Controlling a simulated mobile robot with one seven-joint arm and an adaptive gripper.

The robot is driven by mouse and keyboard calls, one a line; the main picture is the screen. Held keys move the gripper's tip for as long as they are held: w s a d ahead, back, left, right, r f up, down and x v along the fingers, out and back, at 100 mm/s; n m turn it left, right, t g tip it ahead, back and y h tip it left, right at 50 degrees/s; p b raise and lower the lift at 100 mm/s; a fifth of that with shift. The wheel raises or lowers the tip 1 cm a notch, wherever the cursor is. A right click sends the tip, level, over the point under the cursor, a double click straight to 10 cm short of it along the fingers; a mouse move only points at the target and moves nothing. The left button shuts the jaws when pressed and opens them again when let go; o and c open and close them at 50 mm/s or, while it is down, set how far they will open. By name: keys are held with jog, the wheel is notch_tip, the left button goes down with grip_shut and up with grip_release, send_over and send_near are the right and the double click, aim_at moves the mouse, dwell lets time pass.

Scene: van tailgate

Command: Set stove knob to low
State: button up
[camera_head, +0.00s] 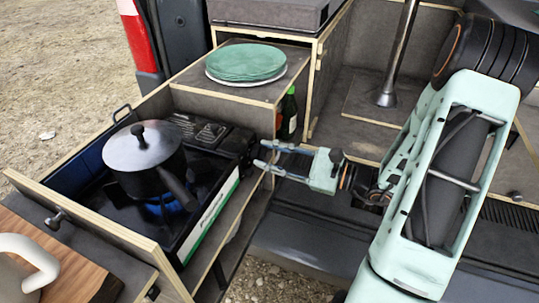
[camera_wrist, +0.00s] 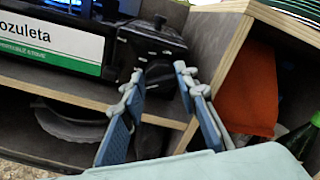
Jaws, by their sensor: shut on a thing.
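The camping stove (camera_head: 203,215) sits in the pulled-out drawer, with a dark pot (camera_head: 148,165) on it and a blue flame (camera_head: 162,205) showing under the pot. The black stove knob (camera_wrist: 160,74) is on the stove's front end, right of the white and green label. My gripper (camera_wrist: 158,78) is shut on the knob, one finger on each side of it. In the head view my gripper (camera_head: 262,155) reaches in from the right to the stove's corner. The knob's setting marks cannot be read.
Green plates (camera_head: 246,62) stand on a wooden box behind the stove. A green bottle (camera_head: 289,112) and an orange thing (camera_wrist: 249,98) are in the compartment beside my gripper. A wooden board (camera_head: 70,255) with a white-handled mug or kettle (camera_head: 28,262) is front left.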

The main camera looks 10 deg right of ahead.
jog(key=shift+r+m+p, duration=0.1)
jog(key=shift+m+p, duration=0.2)
jog(key=shift+p, duration=0.15)
jog(key=m+p, duration=0.2)
jog(key=p, duration=0.1)
jog(key=shift+r+m, duration=0.15)
jog(key=shift+m, duration=0.15)
jog(key=m+p, duration=0.4)
jog(key=shift+w+d+m+p, duration=0.1)
jog(key=shift+d+m+p, duration=0.05)
jog(key=shift+m+p, duration=0.15)
jog(key=m+p, duration=0.4)
jog(key=m, duration=0.1)
jog(key=shift+w, duration=0.1)
jog(key=shift+f+m+p, duration=0.2)
jog(key=shift+m+p, duration=0.35)
jog(key=shift+m, duration=0.5)
jog(key=shift+f+m+p, duration=0.15)
jog(key=shift+m+p, duration=0.4)
jog(key=shift+m, duration=0.5)
jog(key=o, duration=1.1)
jog(key=shift+o, duration=0.2)
jog(key=shift+d, duration=0.1)
